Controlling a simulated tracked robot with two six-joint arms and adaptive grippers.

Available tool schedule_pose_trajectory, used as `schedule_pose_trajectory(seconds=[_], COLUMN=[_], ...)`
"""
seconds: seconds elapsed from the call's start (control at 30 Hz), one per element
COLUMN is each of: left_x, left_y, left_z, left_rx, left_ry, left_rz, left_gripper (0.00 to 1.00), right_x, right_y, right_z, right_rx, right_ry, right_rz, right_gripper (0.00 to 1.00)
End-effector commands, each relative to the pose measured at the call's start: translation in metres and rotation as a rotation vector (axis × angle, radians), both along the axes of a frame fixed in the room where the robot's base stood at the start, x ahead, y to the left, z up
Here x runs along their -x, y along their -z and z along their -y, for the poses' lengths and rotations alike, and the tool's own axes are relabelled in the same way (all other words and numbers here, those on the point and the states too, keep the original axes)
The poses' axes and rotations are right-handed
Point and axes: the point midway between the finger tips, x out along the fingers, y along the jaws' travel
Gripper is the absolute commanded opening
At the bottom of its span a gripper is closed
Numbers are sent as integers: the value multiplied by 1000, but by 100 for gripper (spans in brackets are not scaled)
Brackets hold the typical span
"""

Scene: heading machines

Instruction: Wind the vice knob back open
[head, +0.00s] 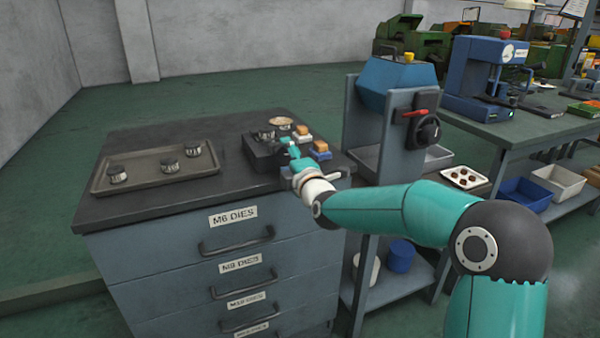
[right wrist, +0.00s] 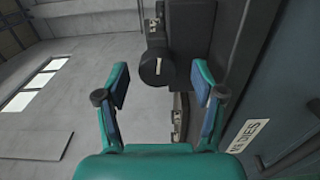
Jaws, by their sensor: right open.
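The vice (head: 260,154) is a dark block on the right part of the cabinet top. In the right wrist view its body (right wrist: 190,35) is dark, and the vice knob (right wrist: 157,69) is a black cylinder with a white mark on its end. My right gripper (head: 289,152) is at the vice's right side in the head view, where it hides the knob. In the right wrist view my right gripper (right wrist: 160,80) is open, with one finger on each side of the knob and clear gaps to both. My left gripper is in neither view.
A tray (head: 130,187) with several dark round dies lies on the left of the grey cabinet top (head: 190,130). A blue-grey machine (head: 390,120) stands close on the right.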

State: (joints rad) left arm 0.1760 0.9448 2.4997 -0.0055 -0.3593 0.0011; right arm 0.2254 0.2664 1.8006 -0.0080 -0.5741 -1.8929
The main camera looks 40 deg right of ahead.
Motion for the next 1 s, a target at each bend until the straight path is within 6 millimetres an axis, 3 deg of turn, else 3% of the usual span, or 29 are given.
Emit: schedule_pose_trajectory(seconds=[0.5, 0.7, 1.0], left_x=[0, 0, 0], left_y=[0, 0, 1], left_z=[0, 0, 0], left_rx=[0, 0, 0], left_ry=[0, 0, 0], left_rz=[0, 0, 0], left_gripper=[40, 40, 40], right_x=[91, 104, 104], right_y=[1, 1, 1], right_z=[-21, -25, -25], right_rx=[0, 0, -1], right_ry=[-1, -1, -1], right_rz=[-2, -2, -3], right_gripper=[68, 68, 68])
